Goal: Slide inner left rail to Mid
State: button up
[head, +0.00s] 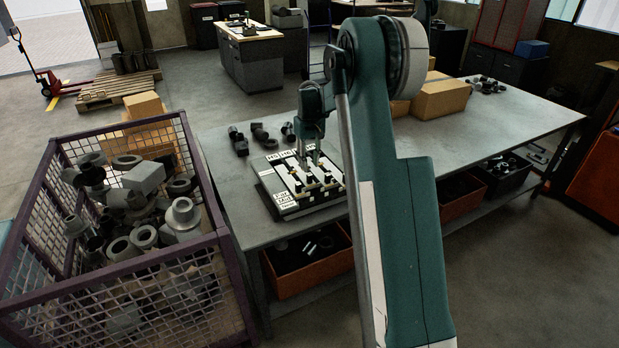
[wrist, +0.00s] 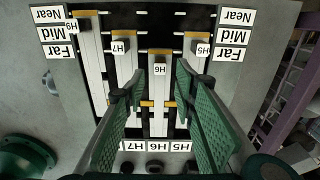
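The slider board (head: 283,212) lies on the grey metal table, with pale parallel rails and labels Near, Mid and Far at its sides. In the wrist view it appears turned around, with Near at the top. The H6 block (wrist: 160,66) is level with Far. My gripper (wrist: 160,80) is open, with green fingers apart on either side of H6. I see gaps beside the block; fingertip height is unclear. The head view shows my gripper (head: 309,150) over the board.
Dark cylindrical parts (head: 262,135) lie on the table behind the board. A mesh crate (head: 125,270) full of metal parts stands left of the table. Cardboard boxes (head: 440,97) sit farther right on it. The table's right part is mostly clear.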

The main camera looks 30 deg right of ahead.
aim_at(310, 174)
jog(key=shift+f, duration=0.1)
jog(key=shift+f, duration=3.75)
jog(key=shift+c, duration=0.5)
grip_shut()
